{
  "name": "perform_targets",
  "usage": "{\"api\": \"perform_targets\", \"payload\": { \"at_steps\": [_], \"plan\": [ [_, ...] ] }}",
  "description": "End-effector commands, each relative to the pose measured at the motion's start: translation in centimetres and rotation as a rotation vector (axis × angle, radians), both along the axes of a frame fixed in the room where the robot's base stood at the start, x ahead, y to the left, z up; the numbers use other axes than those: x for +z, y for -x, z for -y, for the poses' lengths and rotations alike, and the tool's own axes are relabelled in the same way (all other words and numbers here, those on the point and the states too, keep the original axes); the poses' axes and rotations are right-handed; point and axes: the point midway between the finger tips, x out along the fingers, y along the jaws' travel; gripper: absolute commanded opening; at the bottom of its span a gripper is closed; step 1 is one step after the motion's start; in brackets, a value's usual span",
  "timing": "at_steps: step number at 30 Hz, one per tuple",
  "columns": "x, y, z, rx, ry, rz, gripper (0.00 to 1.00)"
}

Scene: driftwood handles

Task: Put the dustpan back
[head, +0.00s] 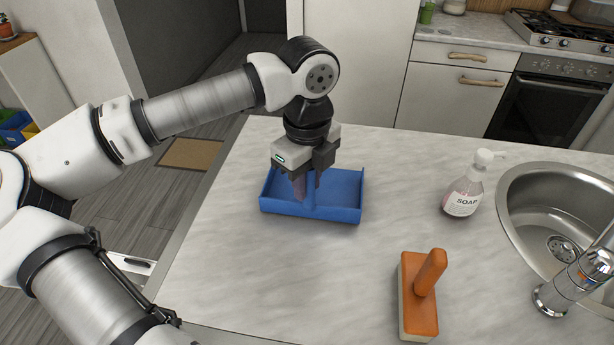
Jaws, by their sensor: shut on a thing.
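The blue dustpan (338,212) lies on the grey marbled counter, left of the middle of the view. It is a shallow blue tray with raised edges and an upright part in its middle. My gripper (309,190) points down into it from above and is shut on this upright middle part. The fingers hide some of the held part. The dustpan appears to rest on the counter; I cannot tell whether it is slightly lifted.
An orange brush (418,298) with an upright handle stands near the front of the counter (270,270). A soap bottle (463,190) stands to the right, beside the steel sink (520,222) and its tap (575,285). The counter between dustpan and soap is clear.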

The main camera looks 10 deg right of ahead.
Motion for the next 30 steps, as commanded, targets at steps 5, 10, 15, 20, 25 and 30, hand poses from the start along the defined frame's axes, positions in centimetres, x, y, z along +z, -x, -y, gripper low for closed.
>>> {"api": "perform_targets", "payload": {
  "at_steps": [5, 10, 15, 20, 25, 30],
  "plan": [
    [-0.31, 0.0, 0.04, 0.0, 0.0, 0.001, 0.03],
    [-0.46, -0.01, 0.02, 0.0, 0.0, 0.001, 0.03],
    [-0.54, -0.01, 0.01, 0.0, 0.0, 0.001, 0.32],
    [-0.53, -0.01, 0.01, 0.0, 0.001, 0.001, 0.44],
    [-0.52, -0.01, 0.01, 0.0, 0.001, 0.001, 0.44],
    [0.03, -0.01, 0.02, 0.0, 0.001, 0.001, 0.44]
  ]
}}
